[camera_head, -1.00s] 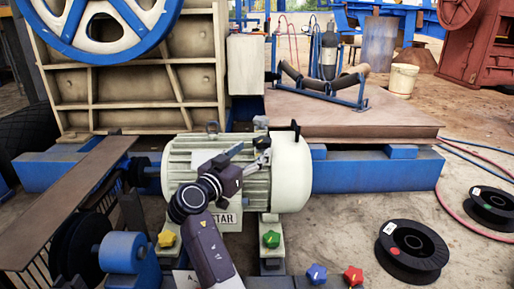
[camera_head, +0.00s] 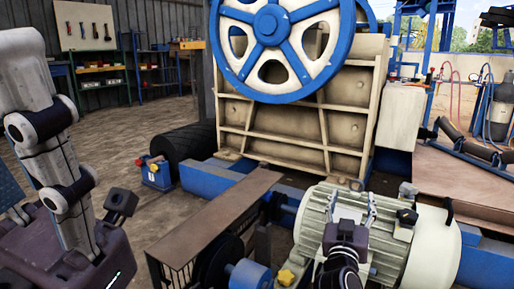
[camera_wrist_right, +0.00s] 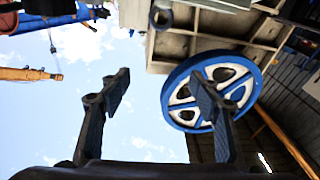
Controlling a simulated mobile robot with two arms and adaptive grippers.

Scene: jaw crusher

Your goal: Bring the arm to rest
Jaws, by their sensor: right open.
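My right gripper (camera_head: 353,207) is in front of the cream electric motor (camera_head: 432,246) in the head view, with its arm coming up from the bottom edge. Its two dark fingers stand apart with nothing between them in the right wrist view (camera_wrist_right: 160,85). Whether the gripper touches the motor cannot be told. My left arm stands folded at the left of the head view; its gripper is not seen.
The jaw crusher with its blue flywheel (camera_head: 276,24) stands behind the motor; the flywheel also shows in the right wrist view (camera_wrist_right: 212,91). A belt guard (camera_head: 215,225) is left of the motor. Open floor lies farther left, before shelves.

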